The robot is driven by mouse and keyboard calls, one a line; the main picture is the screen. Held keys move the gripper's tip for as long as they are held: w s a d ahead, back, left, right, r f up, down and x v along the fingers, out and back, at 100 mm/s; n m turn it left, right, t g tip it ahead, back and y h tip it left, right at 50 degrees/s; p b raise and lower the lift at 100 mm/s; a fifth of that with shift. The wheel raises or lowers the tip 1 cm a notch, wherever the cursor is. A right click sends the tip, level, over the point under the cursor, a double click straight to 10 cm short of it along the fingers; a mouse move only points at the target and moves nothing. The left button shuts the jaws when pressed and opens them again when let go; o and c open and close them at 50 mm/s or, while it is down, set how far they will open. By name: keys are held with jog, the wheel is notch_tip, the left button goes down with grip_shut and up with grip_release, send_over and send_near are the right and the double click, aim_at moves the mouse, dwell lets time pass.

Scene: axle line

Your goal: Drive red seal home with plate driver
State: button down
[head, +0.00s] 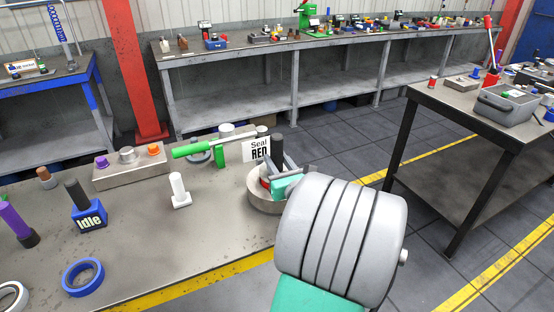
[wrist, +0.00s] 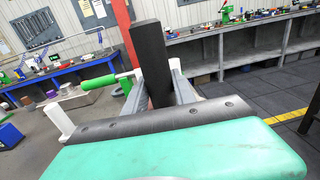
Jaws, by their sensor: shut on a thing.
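The plate driver, as far as I can tell, is the tool with the upright black handle (head: 277,152); its plate is hidden. My gripper (head: 284,172) is shut on this handle, and the handle also rises between the fingers in the wrist view (wrist: 150,62). The driver stands over a round grey-brown housing (head: 257,198) on the bench. A red edge (head: 264,183), probably the red seal, shows at the housing's top beside my gripper. I cannot tell how deep it sits or whether the plate touches it. A white sign reading "Seal RED" (head: 257,149) stands just behind.
A green-handled tool (head: 192,150) lies behind the housing near a green block (head: 220,154). A white stand (head: 180,192), a blue "Idle" block (head: 88,214), a capped tray (head: 130,170) and a blue ring (head: 83,277) are to the left. The bench's front middle is clear.

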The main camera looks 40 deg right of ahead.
aim_at(279, 147)
jog(key=shift+f, duration=0.25)
jog(key=shift+f+b, duration=0.35)
jog(key=shift+b, duration=0.1)
jog(key=shift+f, duration=0.45)
dwell(0.4)
jog(key=shift+r+p, duration=2.7)
jog(key=shift+r, duration=0.05)
notch_tip(279, 147, up, 2)
jog(key=shift+r+p, duration=0.15)
jog(key=shift+p, duration=1)
jog(key=shift+f, duration=0.2)
